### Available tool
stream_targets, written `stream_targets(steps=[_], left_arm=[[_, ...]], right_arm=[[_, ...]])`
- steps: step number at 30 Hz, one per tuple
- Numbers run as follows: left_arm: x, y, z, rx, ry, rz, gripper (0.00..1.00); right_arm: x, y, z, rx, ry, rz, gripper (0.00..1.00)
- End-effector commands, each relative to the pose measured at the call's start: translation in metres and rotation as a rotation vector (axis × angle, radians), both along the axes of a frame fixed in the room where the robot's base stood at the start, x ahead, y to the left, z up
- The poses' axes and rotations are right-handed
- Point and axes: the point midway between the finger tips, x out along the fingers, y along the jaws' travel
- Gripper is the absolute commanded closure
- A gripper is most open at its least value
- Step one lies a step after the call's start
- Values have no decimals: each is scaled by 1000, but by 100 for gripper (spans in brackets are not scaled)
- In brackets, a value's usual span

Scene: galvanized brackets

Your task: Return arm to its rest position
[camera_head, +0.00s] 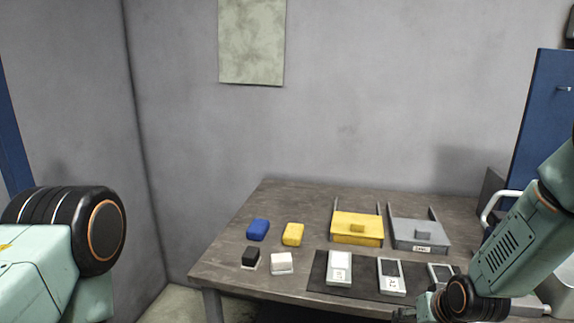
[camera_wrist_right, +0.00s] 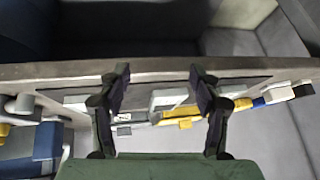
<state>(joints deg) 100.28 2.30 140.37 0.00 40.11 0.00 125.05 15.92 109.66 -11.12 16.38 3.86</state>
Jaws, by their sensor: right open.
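My right arm (camera_head: 520,250) comes in from the right in the head view and reaches down to the table's front edge. In the right wrist view my right gripper (camera_wrist_right: 160,78) is open, its two dark fingers apart with nothing held between them. A pale metal piece (camera_wrist_right: 168,98) shows beyond and between the fingers, apart from them as far as I can tell. In the head view the right fingers are mostly hidden behind the wrist. My left arm (camera_head: 50,265) shows at the left edge; its gripper is out of view.
The table (camera_head: 235,255) holds a blue block (camera_head: 257,229), yellow block (camera_head: 293,234), black block (camera_head: 250,257) and white block (camera_head: 281,263). Behind stand a yellow tray (camera_head: 357,235) and a grey tray (camera_head: 420,241). Several pale pieces lie on a dark mat (camera_head: 317,275). A blue cabinet (camera_head: 545,110) stands right.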

Motion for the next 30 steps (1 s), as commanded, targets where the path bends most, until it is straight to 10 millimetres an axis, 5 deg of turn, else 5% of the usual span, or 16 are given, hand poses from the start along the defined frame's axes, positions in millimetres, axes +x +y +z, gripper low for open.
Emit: stream_targets(steps=[1,3,9,15,18,23,30], left_arm=[[0,0,-8,0,0,0,36],[0,0,-14,0,0,0,36],[0,0,-32,0,0,0,36],[0,0,-49,0,0,0,36],[0,0,-56,0,1,0,36],[0,0,-63,0,1,0,36],[0,0,-62,0,0,0,36]], right_arm=[[-28,10,-29,-2,34,6,36],[-64,20,-57,-8,73,9,36],[-177,39,-122,-42,213,24,36],[-289,46,-162,-79,407,52,36],[-329,48,-174,-89,494,75,36],[-356,50,-191,-96,555,99,36],[-359,50,-191,-95,563,98,36]])
